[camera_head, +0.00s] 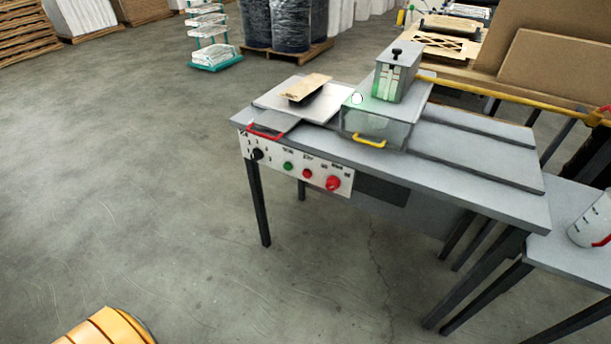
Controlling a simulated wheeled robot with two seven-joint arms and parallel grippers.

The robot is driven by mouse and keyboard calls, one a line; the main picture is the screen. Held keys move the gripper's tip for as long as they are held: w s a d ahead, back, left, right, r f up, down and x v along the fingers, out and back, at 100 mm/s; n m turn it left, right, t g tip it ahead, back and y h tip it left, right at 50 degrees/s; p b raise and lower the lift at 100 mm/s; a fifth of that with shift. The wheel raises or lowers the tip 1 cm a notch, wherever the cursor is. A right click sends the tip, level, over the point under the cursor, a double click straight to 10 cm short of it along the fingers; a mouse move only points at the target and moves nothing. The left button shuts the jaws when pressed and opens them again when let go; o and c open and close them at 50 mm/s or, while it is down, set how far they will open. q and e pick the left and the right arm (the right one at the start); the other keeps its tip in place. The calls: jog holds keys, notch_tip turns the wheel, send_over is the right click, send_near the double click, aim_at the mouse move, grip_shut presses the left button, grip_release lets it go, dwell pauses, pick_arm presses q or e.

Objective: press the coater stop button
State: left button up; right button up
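The coater is a grey metal table (480,188) with dark legs, right of centre in the head view. A white control panel (270,161) hangs on its front edge. From left to right the panel bears a black knob (257,154), a green button (288,166), a small red button (307,173) and a larger red mushroom button (333,183). The printed labels are too small to read. Nothing touches or covers the buttons. Neither of my grippers is in view.
A box unit with a yellow handle (369,141) and a plate with a brown piece (305,88) stand on the coater. A side table (570,248) with a white container (592,222) adjoins at right. The concrete floor (150,190) in front and left is mostly clear.

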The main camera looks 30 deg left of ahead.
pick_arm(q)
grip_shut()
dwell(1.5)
